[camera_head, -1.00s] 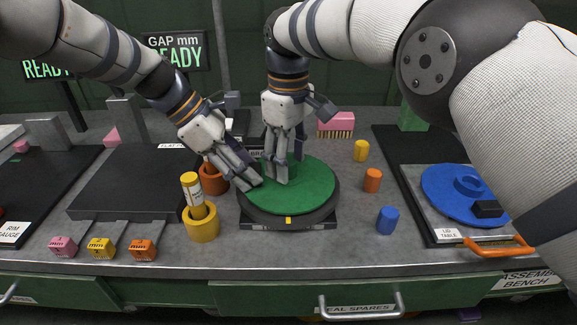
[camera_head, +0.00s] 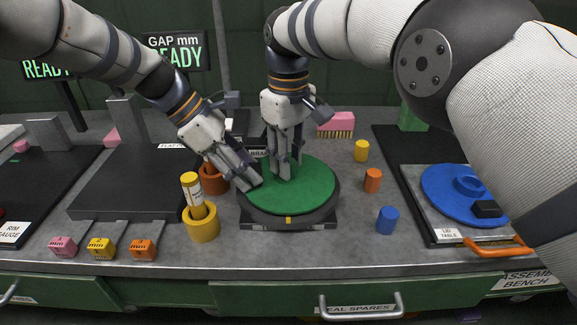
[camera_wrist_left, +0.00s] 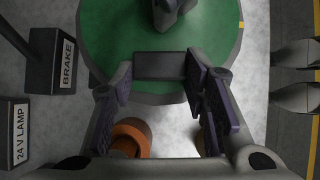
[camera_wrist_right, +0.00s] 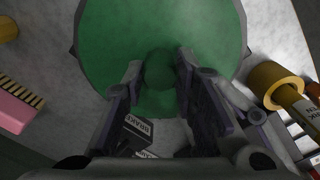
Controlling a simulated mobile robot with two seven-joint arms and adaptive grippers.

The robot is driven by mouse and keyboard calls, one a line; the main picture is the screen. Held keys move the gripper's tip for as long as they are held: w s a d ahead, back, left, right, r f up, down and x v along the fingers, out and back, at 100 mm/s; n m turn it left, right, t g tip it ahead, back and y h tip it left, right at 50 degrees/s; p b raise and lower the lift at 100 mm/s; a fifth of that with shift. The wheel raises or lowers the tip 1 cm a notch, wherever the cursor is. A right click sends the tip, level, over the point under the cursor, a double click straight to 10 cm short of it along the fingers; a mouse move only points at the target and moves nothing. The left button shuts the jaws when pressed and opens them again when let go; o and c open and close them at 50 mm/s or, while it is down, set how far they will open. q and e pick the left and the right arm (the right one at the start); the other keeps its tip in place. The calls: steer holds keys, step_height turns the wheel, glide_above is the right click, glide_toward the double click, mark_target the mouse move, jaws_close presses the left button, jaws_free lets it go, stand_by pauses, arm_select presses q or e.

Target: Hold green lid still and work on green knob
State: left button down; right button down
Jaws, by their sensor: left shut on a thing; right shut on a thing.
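The green lid (camera_head: 305,193) lies flat on a dark round stand (camera_head: 288,222) and shows in both wrist views. My left gripper (camera_head: 252,183) is at the lid's left edge. In the left wrist view it is shut on a dark block (camera_wrist_left: 160,66) at the lid's rim. My right gripper (camera_head: 284,174) points down over the lid's middle. In the right wrist view it is shut on the green knob (camera_wrist_right: 160,70), one finger on each side. In the head view the fingers mostly hide the knob.
A yellow cup (camera_head: 203,227) with a yellow marked stick and an orange cup (camera_head: 213,181) stand close left of the lid. Blue (camera_head: 388,220), orange (camera_head: 373,180) and yellow (camera_head: 361,150) pegs stand to the right. A blue lid (camera_head: 450,190) lies farther right.

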arm_select(q)
steer(key=shift+f, duration=0.25)
arm_select(e)
steer(key=n, duration=0.5)
steer(key=shift+f+n, duration=0.15)
steer(key=shift+n, duration=0.15)
arm_select(q)
steer(key=shift+a, duration=0.1)
arm_select(e)
steer(key=n, duration=0.2)
steer(key=shift+n, duration=0.4)
steer(key=n, duration=0.8)
steer(key=shift+n, duration=0.4)
steer(key=c, duration=1.2)
jaws_free()
